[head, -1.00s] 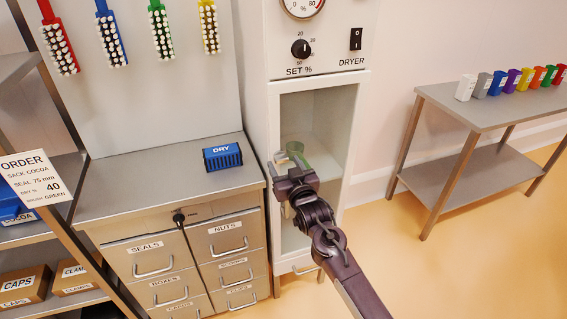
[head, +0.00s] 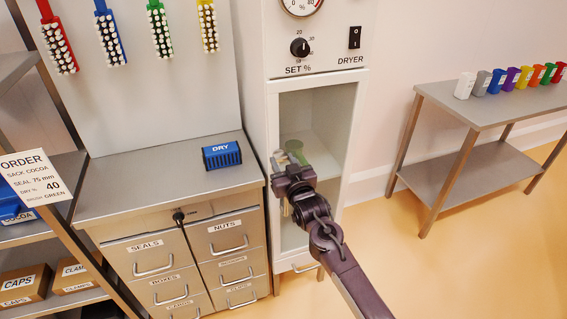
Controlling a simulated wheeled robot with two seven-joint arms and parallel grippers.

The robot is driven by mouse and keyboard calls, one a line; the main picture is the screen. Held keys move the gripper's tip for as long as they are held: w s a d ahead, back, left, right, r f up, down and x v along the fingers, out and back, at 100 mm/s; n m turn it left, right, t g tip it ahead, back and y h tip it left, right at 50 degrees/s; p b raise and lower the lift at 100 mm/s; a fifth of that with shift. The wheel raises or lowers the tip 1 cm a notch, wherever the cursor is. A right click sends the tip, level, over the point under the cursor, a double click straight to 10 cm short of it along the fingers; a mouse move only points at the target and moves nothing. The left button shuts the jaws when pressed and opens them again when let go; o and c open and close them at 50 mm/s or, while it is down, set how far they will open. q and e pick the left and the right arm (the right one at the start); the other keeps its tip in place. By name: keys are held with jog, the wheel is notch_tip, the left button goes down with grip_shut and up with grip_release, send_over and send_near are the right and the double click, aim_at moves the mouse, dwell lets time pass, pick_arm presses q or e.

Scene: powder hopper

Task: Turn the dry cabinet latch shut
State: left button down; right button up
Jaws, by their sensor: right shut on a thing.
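The dry cabinet (head: 344,197) is the tall white cabinet in the middle of the head view, with a glass-fronted door in a white frame. The door looks closed. Its latch is hidden behind my right gripper. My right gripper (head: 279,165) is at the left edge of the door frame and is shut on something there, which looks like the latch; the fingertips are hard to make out. A green object (head: 294,147) shows behind the glass, partly covered by the gripper. My left gripper is not in view.
A SET % knob (head: 299,47) and a DRYER switch (head: 354,38) sit above the door. A steel counter (head: 150,186) with a blue DRY box (head: 222,156) stands at left. The floor between is clear.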

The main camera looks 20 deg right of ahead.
jog(key=n, duration=0.4)
jog(key=shift+p, duration=0.3)
jog(key=n, duration=0.4)
jog(key=shift+p, duration=0.3)
jog(key=n, duration=0.5)
jog(key=shift+n+p, duration=0.4)
jog(key=shift+n, duration=1.9)
jog(key=o, duration=1)
